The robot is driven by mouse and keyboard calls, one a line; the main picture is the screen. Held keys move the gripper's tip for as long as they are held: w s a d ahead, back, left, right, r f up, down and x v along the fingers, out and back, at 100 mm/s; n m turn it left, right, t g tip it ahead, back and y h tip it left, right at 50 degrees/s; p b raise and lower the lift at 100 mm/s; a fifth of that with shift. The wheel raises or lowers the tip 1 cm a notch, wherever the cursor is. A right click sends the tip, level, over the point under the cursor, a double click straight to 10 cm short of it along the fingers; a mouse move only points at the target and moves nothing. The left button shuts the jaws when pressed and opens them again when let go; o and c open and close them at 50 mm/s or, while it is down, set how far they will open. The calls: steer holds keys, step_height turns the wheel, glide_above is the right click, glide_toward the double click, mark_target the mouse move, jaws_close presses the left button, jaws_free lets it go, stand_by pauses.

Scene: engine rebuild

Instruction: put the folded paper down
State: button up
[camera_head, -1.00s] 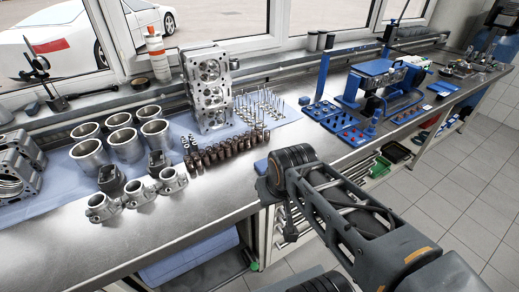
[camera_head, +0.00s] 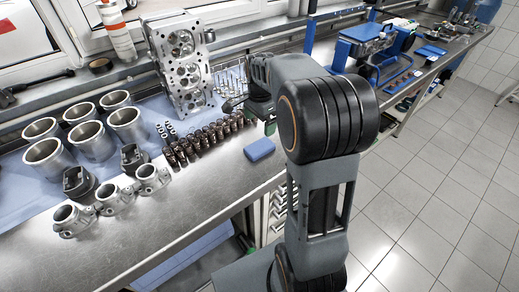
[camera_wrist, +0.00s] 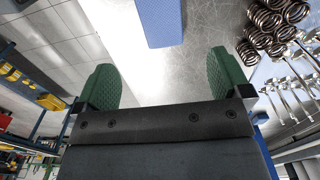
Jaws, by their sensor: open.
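The folded paper (camera_head: 259,149) is a small blue pad lying flat on the metal bench near its front edge, right of the coil springs. In the wrist view it shows as a blue dotted block (camera_wrist: 160,20) at the top, ahead of my fingertips and not between them. My gripper (camera_wrist: 163,75) is open, with its two green finger pads wide apart and bare bench between them. In the head view my arm hides most of the gripper; only a bit of green shows just behind the paper.
Several brown springs (camera_head: 205,138) and valves stand close left of the paper. A cylinder head (camera_head: 184,62) stands behind them, and cylinder liners (camera_head: 92,138) and pistons are further left. A blue fixture (camera_head: 362,45) is at the back right. Bare bench lies in front of the springs.

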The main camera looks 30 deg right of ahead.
mark_target(260, 146)
step_height(260, 146, down, 11)
steer(key=shift+f+p, duration=0.1)
steer(key=shift+p, duration=0.35)
stand_by(0.3)
steer(key=c, duration=1.1)
steer(key=shift+o, duration=0.2)
steer(key=shift+w+r, duration=0.1)
steer(key=shift+r, duration=0.65)
steer(key=s+r+b, duration=0.2)
steer(key=s+r, duration=0.9)
steer(key=s, duration=0.3)
steer(key=shift+a+r, duration=0.2)
steer(key=shift+r, duration=0.1)
